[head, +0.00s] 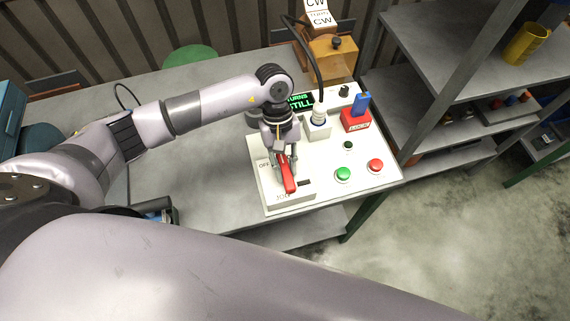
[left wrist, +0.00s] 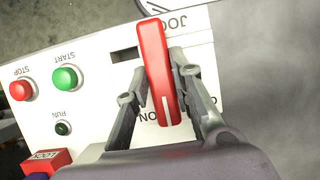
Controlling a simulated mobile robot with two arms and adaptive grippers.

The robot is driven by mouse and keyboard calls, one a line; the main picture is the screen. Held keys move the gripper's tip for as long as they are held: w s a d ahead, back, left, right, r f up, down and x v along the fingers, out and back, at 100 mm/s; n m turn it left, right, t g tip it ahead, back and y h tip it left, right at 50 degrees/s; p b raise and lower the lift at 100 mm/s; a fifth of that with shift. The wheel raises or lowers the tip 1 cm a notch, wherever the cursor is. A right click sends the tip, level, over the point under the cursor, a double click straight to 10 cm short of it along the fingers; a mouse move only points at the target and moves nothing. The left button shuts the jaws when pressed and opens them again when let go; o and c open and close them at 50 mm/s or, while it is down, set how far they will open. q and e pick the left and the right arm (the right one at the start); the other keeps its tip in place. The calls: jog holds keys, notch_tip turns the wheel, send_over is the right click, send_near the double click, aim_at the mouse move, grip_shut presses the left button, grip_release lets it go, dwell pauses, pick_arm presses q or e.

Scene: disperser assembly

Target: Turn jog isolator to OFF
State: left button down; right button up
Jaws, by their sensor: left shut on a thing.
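The jog isolator is a red lever handle (head: 289,181) on the white panel (head: 325,189), above the printed JOG label. An OFF label (head: 264,165) shows to the left of the handle. My left gripper (head: 284,160) reaches down from above and is shut on the handle. In the left wrist view the red handle (left wrist: 154,55) lies between the two fingers of my left gripper (left wrist: 158,65). A white line marks its near end, close to the printed ON label (left wrist: 150,117). My right gripper is not in view.
A green button (head: 343,174), a red button (head: 375,165) and a red block with a blue key-like part (head: 356,121) sit right of the handle. A display (head: 299,101) reads STILL. A cable plug (head: 319,118) stands behind. Metal shelves (head: 440,95) bound the right side.

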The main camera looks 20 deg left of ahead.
pick_arm(q)
jog(key=shift+f+n+b, duration=0.1)
jog(key=shift+n+b, duration=0.3)
jog(key=shift+b, duration=0.25)
jog(key=n+t+b, duration=0.1)
jog(key=n+b, duration=0.3)
jog(key=b, duration=0.1)
jog(key=n+t+h+b, duration=0.1)
jog(key=n+t+b, duration=0.1)
jog(key=n+b, duration=0.3)
jog(key=n+t+b, duration=0.2)
jog(key=n+b, duration=0.2)
jog(key=b, duration=0.1)
jog(key=shift+s+a+f+n+h, duration=0.1)
jog(key=shift+s+n+h, duration=0.2)
jog(key=shift+n+h, duration=0.1)
jog(key=shift+r+n+t+y+b, duration=0.15)
jog(key=shift+n+t+b, duration=0.2)
jog(key=shift+n+b, duration=0.55)
jog(key=shift+r+n+t+y+b, duration=0.15)
jog(key=shift+n+t+b, duration=0.2)
jog(key=shift+n+b, duration=0.5)
jog(key=c, duration=1.4)
grip_release()
jog(key=shift+s, duration=0.1)
jog(key=v, duration=1.2)
